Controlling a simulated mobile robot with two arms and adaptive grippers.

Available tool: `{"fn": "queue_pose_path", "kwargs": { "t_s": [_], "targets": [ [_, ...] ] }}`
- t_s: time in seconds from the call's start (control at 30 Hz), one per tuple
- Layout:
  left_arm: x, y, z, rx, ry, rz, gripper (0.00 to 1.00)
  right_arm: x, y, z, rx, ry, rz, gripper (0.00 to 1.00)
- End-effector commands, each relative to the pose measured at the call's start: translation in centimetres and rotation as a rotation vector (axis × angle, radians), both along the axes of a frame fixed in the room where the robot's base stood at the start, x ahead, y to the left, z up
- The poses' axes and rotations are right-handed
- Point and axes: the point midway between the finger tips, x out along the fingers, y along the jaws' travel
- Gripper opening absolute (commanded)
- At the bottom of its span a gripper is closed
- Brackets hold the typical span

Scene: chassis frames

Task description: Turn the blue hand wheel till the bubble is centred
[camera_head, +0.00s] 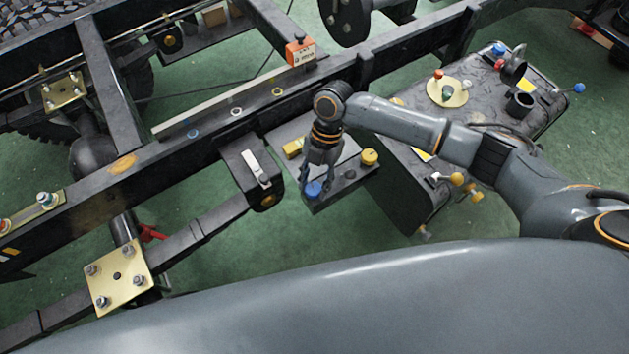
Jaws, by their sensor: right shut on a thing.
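The blue hand wheel (312,189) is at the front left corner of a small grey plate (343,187) beside the dark frame rail. My right gripper (314,182) reaches down from above with its fingers shut on the blue hand wheel. The fingers hide part of the wheel. A yellow bar-shaped piece (293,147), perhaps the level, lies at the plate's back left; no bubble can be made out at this size. My left gripper is not in view.
A yellow knob (369,157) stands on the plate's right side, close to my right arm. A black tank with coloured fittings (545,98) is at the right. Green floor (229,240) shows in front.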

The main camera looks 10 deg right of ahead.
Motion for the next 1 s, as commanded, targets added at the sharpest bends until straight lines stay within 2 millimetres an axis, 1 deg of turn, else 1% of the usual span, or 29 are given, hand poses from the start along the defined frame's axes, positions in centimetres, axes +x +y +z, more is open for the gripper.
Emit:
{"fn": "queue_pose_path", "kwargs": {
  "t_s": [0.1, 0.13, 0.17, 0.2, 0.23, 0.5, 0.63, 0.77, 1.0],
  "targets": [
    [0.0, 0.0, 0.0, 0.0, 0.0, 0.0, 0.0, 0.0, 0.0, -0.1, -0.001, 0.001, 0.0, 0.07],
    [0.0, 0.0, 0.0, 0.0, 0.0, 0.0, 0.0, 0.0, 0.0, -0.1, -0.001, 0.001, 0.0, 0.45],
    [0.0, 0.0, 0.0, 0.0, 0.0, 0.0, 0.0, 0.0, 0.0, -0.1, 0.0, 0.0, 0.0, 0.51],
    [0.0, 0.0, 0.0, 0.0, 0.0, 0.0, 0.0, 0.0, 0.0, -0.1, 0.0, 0.0, -0.001, 0.59],
    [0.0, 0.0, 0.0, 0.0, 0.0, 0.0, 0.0, 0.0, 0.0, -0.1, 0.0, 0.0, -0.001, 0.61],
    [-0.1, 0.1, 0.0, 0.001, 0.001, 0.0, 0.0, 0.0, 0.0, 0.0, 0.0, 0.0, -0.001, 0.61],
    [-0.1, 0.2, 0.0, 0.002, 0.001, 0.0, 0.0, 0.3, -0.2, 0.6, 0.0, -0.002, -0.002, 0.61],
    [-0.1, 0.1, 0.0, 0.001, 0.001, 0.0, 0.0, 0.9, -0.7, 2.5, 0.002, -0.004, -0.002, 0.61],
    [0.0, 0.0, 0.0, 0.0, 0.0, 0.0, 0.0, 2.4, -2.0, 7.3, 0.001, -0.003, -0.002, 0.61]
  ]
}}
